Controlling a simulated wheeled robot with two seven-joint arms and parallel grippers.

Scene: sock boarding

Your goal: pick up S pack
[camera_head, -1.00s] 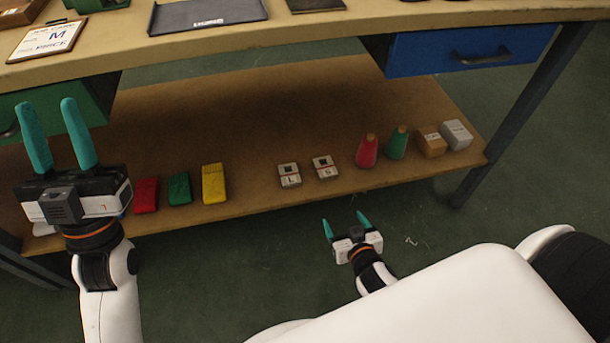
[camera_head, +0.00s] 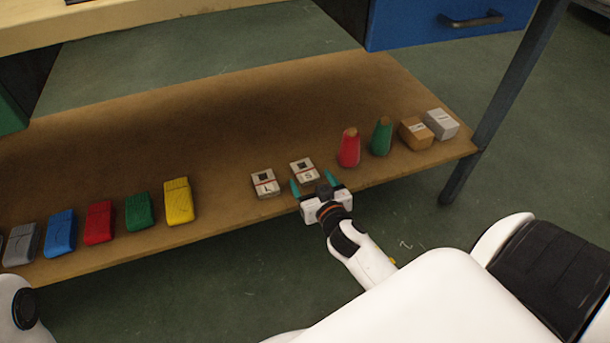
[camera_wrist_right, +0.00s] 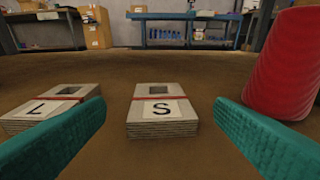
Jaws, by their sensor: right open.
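The S pack (camera_head: 305,170), a small light block with a red band, a dark square and an "S" label, lies on the lower shelf. In the right wrist view the S pack (camera_wrist_right: 162,112) is ahead, centred between the teal fingers. My right gripper (camera_head: 314,183) is open at the shelf's front edge, just in front of the S pack; its fingers (camera_wrist_right: 165,125) do not touch the pack. The similar L pack (camera_head: 265,183) lies to its left, and its right part is behind the left finger in the wrist view. Only part of my left arm shows; its gripper is out of view.
A red cone (camera_head: 349,148) stands close right of the S pack, beside a green cone (camera_head: 382,136). A brown box (camera_head: 416,133) and a grey box (camera_head: 442,124) are further right. Several coloured packs, including a yellow one (camera_head: 179,201), lie left. The shelf (camera_head: 230,130) behind is clear.

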